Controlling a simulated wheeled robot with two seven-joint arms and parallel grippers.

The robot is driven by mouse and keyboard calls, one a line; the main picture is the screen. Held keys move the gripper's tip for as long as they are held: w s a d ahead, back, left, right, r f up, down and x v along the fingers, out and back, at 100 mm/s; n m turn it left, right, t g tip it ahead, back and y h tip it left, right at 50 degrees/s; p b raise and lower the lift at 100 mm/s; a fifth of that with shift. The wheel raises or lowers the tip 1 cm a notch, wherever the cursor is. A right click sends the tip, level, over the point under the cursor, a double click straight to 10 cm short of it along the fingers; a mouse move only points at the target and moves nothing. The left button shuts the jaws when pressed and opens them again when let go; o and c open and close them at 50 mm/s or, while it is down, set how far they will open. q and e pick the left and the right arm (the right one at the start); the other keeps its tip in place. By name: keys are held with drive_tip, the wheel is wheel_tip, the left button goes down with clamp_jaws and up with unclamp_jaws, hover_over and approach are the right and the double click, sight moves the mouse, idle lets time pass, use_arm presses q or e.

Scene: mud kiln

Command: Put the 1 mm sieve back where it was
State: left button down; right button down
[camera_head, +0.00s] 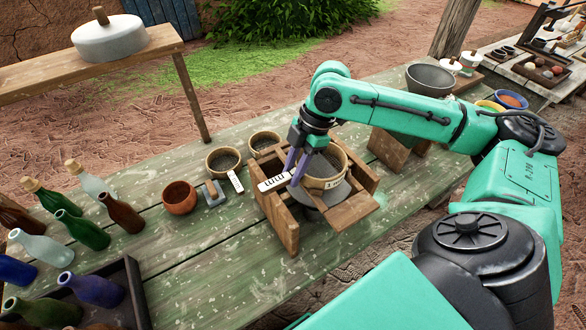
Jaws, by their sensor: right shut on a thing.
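A round sieve (325,181) with a tan wooden rim and dark mesh is at the wooden stand (288,226). A label on its rim starts with "1"; the rest is hard to read. My right gripper (295,174) comes down from above, its purple fingers shut on the left side of the sieve's rim. The sieve is over a grey bowl-like vessel (312,199) in the stand; I cannot tell whether it touches it. A white "mm" label (272,181) is at the stand's left edge. Two similar sieves stand on the table, one nearer (223,161), one farther (263,142). My left gripper is not in view.
A terracotta cup (179,198), a small grey block (211,193) and a white tag (236,182) lie left of the stand. Several bottles (90,233) and a dark tray (134,290) are farther left. A grey bowl (430,78) stands at the back right.

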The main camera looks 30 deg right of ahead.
drive_tip(key=shift+f, duration=0.15)
drive_tip(key=c, duration=0.7)
unclamp_jaws()
drive_tip(key=shift+o, duration=0.2)
drive_tip(key=b+v, duration=0.1)
drive_tip(key=v, duration=1.1)
drive_tip(key=shift+r, duration=0.3)
drive_tip(key=shift+s, duration=0.1)
